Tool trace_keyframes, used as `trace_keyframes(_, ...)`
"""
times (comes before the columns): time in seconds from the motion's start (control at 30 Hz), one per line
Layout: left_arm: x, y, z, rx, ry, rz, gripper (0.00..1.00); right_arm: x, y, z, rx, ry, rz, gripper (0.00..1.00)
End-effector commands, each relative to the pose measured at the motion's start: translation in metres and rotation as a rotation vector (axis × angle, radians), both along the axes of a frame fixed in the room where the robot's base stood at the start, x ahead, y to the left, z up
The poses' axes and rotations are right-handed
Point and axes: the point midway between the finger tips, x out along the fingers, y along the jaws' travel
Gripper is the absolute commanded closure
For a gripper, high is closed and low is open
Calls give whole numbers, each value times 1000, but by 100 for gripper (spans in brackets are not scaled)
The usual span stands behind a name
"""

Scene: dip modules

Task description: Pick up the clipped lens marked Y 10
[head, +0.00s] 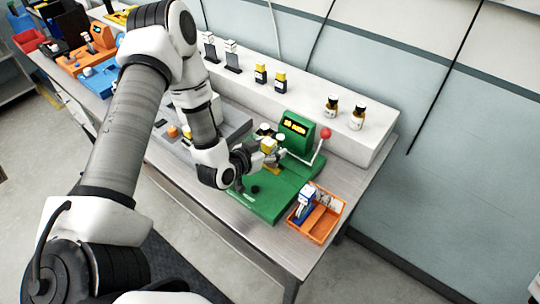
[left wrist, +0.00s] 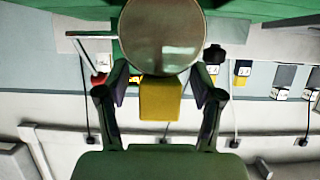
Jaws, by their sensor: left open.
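A round, brownish lens (left wrist: 162,35) with a yellow block-like clip (left wrist: 160,97) shows in the left wrist view. My left gripper (head: 258,158) is open at the clip. In the left wrist view its two fingers (left wrist: 163,84) stand on either side of the yellow clip, with a gap at each side. The gripper hides part of the station below. My right gripper is in neither view.
The station has a green display box (head: 296,133) and a lever with a red ball (head: 325,133) close to the right. An orange tray (head: 324,222) holds a blue-and-white item.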

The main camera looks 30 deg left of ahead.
Motion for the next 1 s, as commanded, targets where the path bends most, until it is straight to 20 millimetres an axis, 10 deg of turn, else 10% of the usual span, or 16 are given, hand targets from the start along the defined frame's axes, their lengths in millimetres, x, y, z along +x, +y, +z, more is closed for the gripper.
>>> trace_keyframes(0.17, 0, 0, -1, -1, 1, 2, 33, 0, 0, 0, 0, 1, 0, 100)
trace_keyframes(0.37, 0, 0, -1, -1, 1, 2, 99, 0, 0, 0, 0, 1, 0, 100)
trace_keyframes(1.0, 0, 0, 25, -4, -1, 4, 99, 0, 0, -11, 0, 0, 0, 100)
